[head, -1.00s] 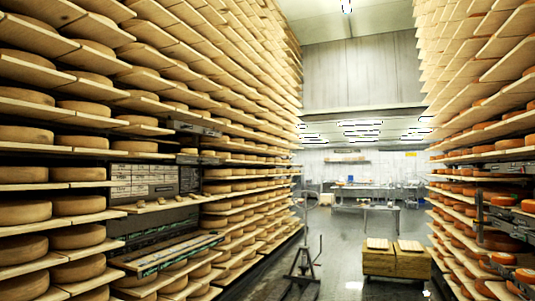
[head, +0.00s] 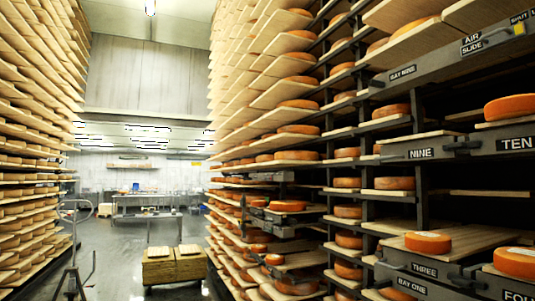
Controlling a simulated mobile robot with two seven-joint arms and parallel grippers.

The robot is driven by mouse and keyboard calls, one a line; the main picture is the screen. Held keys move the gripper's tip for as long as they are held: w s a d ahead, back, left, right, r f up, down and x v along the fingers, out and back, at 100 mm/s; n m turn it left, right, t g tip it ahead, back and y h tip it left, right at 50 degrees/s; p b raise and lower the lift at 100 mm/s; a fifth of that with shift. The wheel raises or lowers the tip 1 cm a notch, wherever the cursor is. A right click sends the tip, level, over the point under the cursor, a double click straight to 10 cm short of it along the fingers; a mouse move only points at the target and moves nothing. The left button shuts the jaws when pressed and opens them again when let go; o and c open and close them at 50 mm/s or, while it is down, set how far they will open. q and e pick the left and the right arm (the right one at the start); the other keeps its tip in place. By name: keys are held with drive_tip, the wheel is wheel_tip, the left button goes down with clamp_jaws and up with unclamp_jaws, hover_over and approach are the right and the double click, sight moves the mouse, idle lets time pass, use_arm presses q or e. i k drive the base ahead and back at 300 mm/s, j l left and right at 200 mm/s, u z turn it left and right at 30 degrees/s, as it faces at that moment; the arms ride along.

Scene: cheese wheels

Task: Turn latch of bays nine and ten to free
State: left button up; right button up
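The bay nine front (head: 400,154) is a dark bar with a white-lettered NINE plate, on the right rack in the head view. The bay ten front (head: 485,147) adjoins it on the right, with its TEN plate near the picture's right edge. A dark latch (head: 462,146) sits across the joint between the two fronts; its handle looks roughly level, but its exact setting is too small to tell. An orange cheese wheel (head: 510,107) rests on a board above bay ten. Neither of my grippers is in view.
Below are the bay three front (head: 424,270) and, above, a bar marked AIR SLIDE (head: 450,58). Cheese racks (head: 35,150) line the left. Grey floor between is clear.

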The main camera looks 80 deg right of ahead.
sight(459, 145)
drive_tip(key=z, duration=1.75)
